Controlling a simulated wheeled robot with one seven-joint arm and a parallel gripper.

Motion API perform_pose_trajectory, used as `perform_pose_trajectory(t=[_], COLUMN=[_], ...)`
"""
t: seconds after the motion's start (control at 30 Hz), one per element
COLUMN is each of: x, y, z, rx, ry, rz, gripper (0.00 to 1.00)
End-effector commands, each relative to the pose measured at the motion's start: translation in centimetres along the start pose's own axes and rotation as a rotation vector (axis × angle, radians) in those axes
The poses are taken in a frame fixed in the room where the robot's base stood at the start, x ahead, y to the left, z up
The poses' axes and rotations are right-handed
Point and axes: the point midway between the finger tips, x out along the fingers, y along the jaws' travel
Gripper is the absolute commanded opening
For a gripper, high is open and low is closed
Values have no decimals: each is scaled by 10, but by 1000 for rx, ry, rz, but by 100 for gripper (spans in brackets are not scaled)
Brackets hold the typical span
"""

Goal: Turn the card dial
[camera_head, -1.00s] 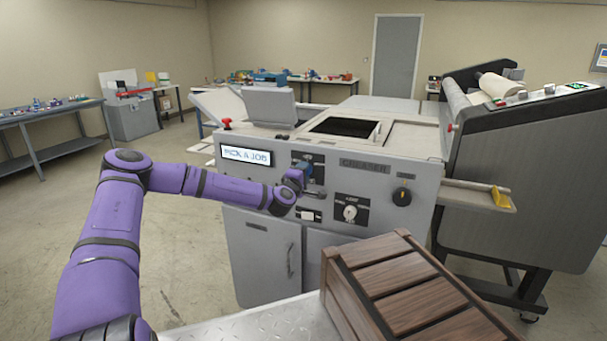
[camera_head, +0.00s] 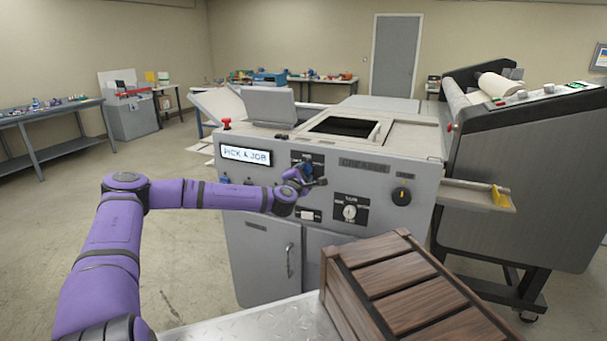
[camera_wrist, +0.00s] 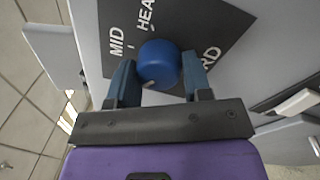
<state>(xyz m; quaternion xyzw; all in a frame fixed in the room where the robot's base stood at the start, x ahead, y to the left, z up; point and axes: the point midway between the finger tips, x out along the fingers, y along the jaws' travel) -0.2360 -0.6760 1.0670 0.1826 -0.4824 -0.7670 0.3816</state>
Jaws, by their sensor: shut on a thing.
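The card dial (camera_wrist: 160,62) is a round blue knob on a dark label plate (camera_wrist: 215,30). The plate shows "MID", "HEA" and "RD", partly hidden by the knob and my gripper. In the wrist view my gripper (camera_wrist: 158,72) has one finger on each side of the knob and is shut on it. A small pale mark shows at the knob's lower edge. In the head view my gripper (camera_head: 308,178) is at the front panel of the grey creaser (camera_head: 385,225), and it mostly hides the dial there.
The display (camera_head: 246,154) reads "PICK A JOB". A white knob (camera_head: 350,212) and a black knob (camera_head: 401,196) sit to the right on the panel. A wooden crate (camera_head: 345,300) stands in front at the lower right. Open floor lies to the left.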

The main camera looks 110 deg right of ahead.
Motion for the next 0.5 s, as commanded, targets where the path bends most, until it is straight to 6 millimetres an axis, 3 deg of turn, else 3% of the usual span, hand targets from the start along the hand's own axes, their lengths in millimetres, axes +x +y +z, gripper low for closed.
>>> perform_pose_trajectory(t=[0.27, 0.3, 0.4, 0.5], x=[0, 0, 0, 0], y=[0, 0, 0, 0], z=[0, 0, 0, 0], rx=[-1, -1, -1, 0], ry=[1, 1, 1, 0], rz=[0, 0, 0, 0], gripper=[22, 50, 71, 71])
